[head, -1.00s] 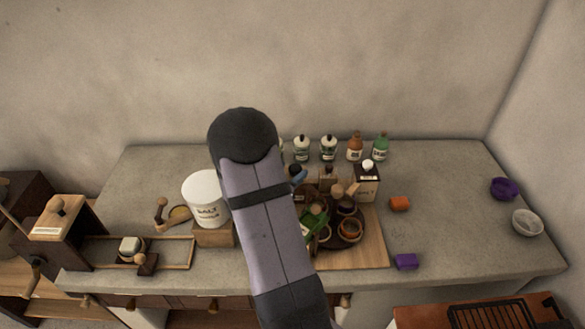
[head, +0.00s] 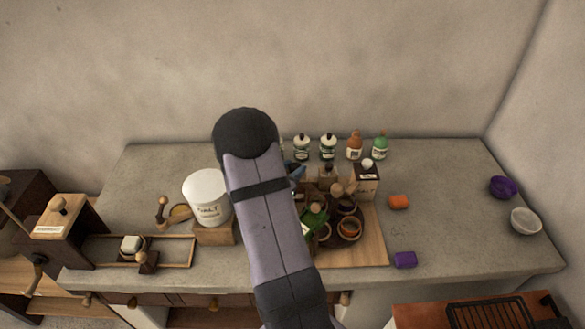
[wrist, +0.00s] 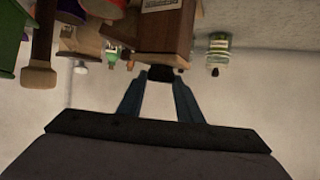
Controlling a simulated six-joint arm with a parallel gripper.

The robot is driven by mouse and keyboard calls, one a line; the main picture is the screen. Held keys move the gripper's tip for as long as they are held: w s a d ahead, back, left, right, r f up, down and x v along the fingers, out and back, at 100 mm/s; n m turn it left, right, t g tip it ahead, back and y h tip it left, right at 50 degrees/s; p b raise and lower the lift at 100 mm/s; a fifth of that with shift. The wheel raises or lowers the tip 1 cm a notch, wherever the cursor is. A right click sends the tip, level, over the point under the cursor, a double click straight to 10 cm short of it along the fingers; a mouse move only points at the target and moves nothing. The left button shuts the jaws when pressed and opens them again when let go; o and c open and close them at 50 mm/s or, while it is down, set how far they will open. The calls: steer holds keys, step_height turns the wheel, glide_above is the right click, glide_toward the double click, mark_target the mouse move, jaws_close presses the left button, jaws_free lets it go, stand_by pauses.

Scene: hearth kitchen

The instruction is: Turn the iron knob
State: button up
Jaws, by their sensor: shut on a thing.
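In the wrist view, which looks upside down, a dark knob (wrist: 161,73) sits at the end of a brown wooden box (wrist: 160,40). The two blue fingers of my gripper (wrist: 162,76) reach up to it, one on each side, and are shut on the knob. How far the knob is turned cannot be told. In the head view, a bit of my blue gripper (head: 297,173) shows beside my arm, near the cluster of wooden items. The arm hides the knob there.
A white salt tub (head: 206,190) stands left of my arm. Several bottles (head: 328,147) line the back. A white-topped box (head: 366,184) and a dark round tray with small pots (head: 345,236) stand close on the right. Orange (head: 399,202) and purple (head: 405,260) blocks lie farther right.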

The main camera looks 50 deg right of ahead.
mark_target(291, 169)
steer(key=shift+w+r+m+g+p, duration=0.1)
steer(key=shift+w+m+g+p, duration=0.05)
steer(key=shift+m+g+p, duration=0.3)
steer(key=shift+w+r+m+g+p, duration=0.1)
steer(key=shift+m+g+p, duration=0.1)
steer(key=shift+m+g, duration=0.25)
steer(key=shift+f+m+g, duration=0.1)
steer(key=shift+m+g, duration=0.3)
steer(key=shift+g, duration=0.3)
steer(key=o, duration=1)
steer(key=shift+o, duration=0.2)
step_height(291, 169, up, 10)
steer(key=b, duration=0.1)
